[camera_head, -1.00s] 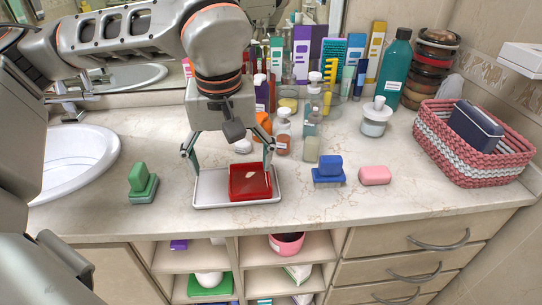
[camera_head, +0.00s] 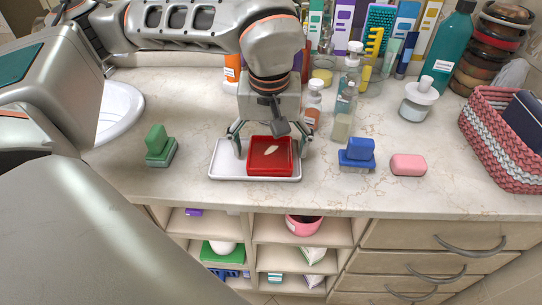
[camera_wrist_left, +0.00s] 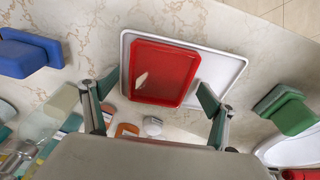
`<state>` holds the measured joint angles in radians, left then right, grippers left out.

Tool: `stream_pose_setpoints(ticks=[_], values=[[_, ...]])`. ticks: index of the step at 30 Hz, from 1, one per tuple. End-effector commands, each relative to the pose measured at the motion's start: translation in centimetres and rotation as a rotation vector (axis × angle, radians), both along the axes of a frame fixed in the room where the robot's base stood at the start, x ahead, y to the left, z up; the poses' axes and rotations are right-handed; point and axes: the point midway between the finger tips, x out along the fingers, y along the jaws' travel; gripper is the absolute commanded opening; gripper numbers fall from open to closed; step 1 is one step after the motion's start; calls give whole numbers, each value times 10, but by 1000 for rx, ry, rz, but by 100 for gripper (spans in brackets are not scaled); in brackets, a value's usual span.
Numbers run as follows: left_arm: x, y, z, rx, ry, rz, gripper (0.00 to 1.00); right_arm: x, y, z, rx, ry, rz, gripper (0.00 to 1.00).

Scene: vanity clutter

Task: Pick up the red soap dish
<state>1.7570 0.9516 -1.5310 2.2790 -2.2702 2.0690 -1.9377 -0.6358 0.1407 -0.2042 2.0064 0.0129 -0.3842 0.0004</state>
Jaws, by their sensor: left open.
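The red soap dish (camera_head: 257,163) is a shallow square dish with a small pale piece inside. It sits on a white tray (camera_head: 222,172) on the counter, towards the tray's right side in the head view. My left gripper (camera_head: 269,142) is open and empty above the dish, pointing down, with one finger towards each side of it. In the left wrist view the dish (camera_wrist_left: 172,75) and the tray (camera_wrist_left: 222,68) show ahead of the open fingers of the left gripper (camera_wrist_left: 157,92). No contact with the dish is visible. My right gripper is not in view.
A blue brush (camera_head: 357,155) and pink soap (camera_head: 408,164) lie to the right. Bottles, including a clear pump bottle (camera_head: 343,118), crowd behind the gripper. A woven basket (camera_head: 490,140) is far right. The front counter strip is clear.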

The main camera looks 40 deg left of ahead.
Motion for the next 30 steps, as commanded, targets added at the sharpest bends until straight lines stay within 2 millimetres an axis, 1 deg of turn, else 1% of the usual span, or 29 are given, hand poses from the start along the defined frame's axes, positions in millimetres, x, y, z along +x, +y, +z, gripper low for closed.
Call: stream_pose_setpoints(ticks=[7,8,9,11,12,13,14,15,23,26,29,30], values=[[0,0,-1,1,-1,0,85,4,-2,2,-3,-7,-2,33],[0,0,-1,1,-1,0,78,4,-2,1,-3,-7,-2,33],[0,0,-1,1,-1,0,67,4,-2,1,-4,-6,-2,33],[0,0,-1,1,-1,0,52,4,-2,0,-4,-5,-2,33],[0,0,-1,1,-1,0,41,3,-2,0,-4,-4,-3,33],[0,0,-1,1,-1,0,39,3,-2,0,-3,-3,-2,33],[0,0,-1,1,-1,0,38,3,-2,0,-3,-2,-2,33],[0,0,-1,0,-1,0,34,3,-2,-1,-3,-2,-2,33],[1,0,1,0,-2,1,34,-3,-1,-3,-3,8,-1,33],[1,0,6,0,-5,1,34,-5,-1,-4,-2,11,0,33],[1,0,16,0,-6,1,34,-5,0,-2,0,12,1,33],[1,0,22,0,-6,1,34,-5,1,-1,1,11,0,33]])
